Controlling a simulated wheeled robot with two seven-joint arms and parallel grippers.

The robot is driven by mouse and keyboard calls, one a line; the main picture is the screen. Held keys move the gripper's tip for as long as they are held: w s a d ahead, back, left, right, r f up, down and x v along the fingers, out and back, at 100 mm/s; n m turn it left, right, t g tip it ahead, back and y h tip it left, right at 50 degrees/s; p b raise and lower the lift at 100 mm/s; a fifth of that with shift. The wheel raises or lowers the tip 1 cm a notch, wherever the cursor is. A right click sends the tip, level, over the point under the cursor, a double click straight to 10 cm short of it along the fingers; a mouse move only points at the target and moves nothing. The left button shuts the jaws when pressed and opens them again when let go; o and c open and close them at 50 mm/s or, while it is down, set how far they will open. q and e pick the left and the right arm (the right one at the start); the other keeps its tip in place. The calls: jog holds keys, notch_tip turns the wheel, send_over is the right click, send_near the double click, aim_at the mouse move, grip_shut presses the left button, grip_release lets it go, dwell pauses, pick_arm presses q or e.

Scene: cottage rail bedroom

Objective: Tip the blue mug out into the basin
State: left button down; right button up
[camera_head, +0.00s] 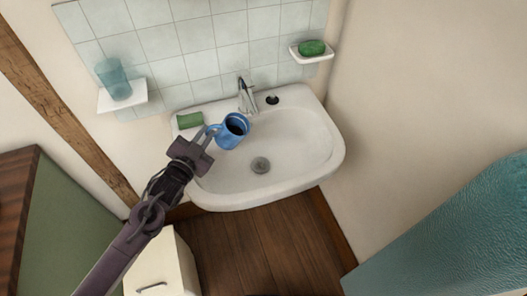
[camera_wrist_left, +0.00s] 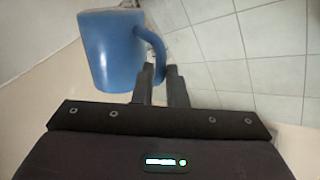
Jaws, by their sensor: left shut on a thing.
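My left gripper (camera_head: 209,137) is shut on the handle of the blue mug (camera_head: 233,133) and holds it above the left part of the white basin (camera_head: 295,152). The mug is close to upright in the head view, with its opening towards the camera and something dark inside. In the left wrist view the mug (camera_wrist_left: 108,50) hangs beyond the fingertips (camera_wrist_left: 160,75), with the handle between them. The basin's bottom shows clear around its drain. My right gripper is not in view.
A chrome tap (camera_head: 246,97) stands at the basin's back, beside the mug. A green block (camera_head: 189,120) lies on the rim's left. A shelf (camera_head: 123,99) holds a glass (camera_head: 114,80); a dish (camera_head: 311,56) holds green soap (camera_head: 312,47). A white cabinet (camera_head: 165,268) stands below left.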

pick_arm(q)
jog(key=s+d+r+m+p, duration=0.1)
jog(key=d+r+m+p, duration=0.2)
jog(key=r, duration=0.3)
jog(key=shift+d+m+y+p, duration=0.3)
jog(key=shift+d+m+p, duration=0.1)
jog(key=shift+m, duration=0.5)
jog(key=shift+d+r, duration=0.1)
jog(key=shift+r, duration=0.15)
jog(key=shift+d+r+m, duration=0.15)
jog(key=shift+r+m, duration=0.05)
jog(key=shift+m, duration=0.3)
jog(key=shift+s+d+r, duration=0.1)
jog(key=shift+d+r, duration=0.05)
jog(key=shift+r, duration=0.05)
jog(key=shift+s+d+r+m+p, duration=0.1)
jog(key=shift+d+r+m+p, duration=0.2)
jog(key=shift+m, duration=0.3)
jog(key=shift+s+d+r+m, duration=0.1)
jog(key=shift+d+r+m, duration=0.25)
jog(key=shift+m, duration=0.15)
